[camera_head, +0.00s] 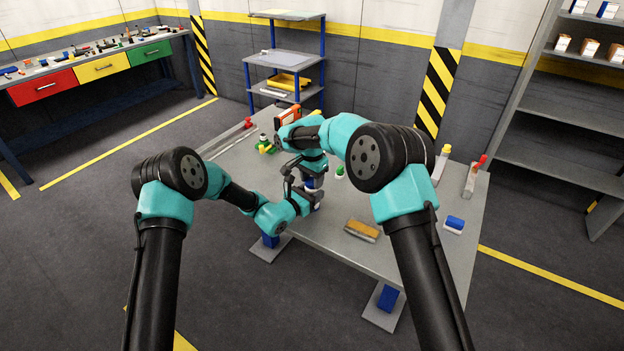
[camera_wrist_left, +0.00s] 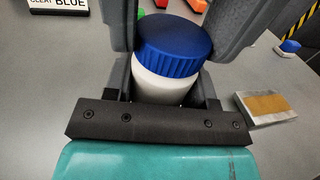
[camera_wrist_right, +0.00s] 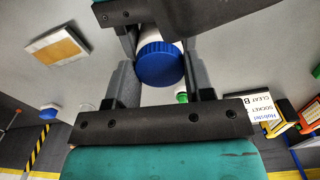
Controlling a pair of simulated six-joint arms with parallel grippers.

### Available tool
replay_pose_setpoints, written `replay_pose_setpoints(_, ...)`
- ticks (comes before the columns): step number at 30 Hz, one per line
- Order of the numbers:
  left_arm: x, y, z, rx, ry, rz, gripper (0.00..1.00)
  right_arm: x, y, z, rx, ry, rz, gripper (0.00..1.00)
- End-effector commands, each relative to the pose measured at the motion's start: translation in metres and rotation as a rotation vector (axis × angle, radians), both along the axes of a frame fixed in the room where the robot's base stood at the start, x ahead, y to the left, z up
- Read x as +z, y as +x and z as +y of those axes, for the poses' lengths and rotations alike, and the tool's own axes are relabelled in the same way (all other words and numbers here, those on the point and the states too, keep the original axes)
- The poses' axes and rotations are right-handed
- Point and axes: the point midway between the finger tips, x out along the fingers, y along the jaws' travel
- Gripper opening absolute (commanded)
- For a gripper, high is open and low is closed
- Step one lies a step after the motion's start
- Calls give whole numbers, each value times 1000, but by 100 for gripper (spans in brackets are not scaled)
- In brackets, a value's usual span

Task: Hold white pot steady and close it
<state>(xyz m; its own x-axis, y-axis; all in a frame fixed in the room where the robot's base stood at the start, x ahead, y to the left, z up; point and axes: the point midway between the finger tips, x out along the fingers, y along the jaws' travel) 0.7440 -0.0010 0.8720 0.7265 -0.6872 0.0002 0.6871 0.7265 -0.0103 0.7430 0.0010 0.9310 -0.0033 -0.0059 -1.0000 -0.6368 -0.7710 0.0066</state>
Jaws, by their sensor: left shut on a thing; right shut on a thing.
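The white pot (camera_wrist_left: 163,87) stands between the fingers of my left gripper (camera_wrist_left: 163,88), which is shut on its white body. A ribbed blue lid (camera_wrist_left: 173,46) sits on top of the pot. My right gripper (camera_wrist_right: 160,80) is shut on the blue lid, which also shows in the right wrist view (camera_wrist_right: 160,66), with a finger on each side. In the head view the two grippers meet over the table, right (camera_head: 308,178) above left (camera_head: 311,199), and mostly hide the pot. Whether the lid is fully tightened cannot be told.
The grey table (camera_head: 330,245) carries a tan-topped block (camera_head: 362,231) at its front and a blue-and-white item (camera_head: 454,224) at right. A small green-and-white bottle (camera_head: 339,173) stands close behind the grippers. Other items stand along the back and right. The front of the table is mostly clear.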

Motion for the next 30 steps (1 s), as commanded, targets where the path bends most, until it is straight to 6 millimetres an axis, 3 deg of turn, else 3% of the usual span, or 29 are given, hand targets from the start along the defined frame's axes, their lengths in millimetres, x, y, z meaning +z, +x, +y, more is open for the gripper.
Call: replay_pose_setpoints(30,-1,0,0,1,0,1,0,0,0,0,-1387,-7,-8,26)
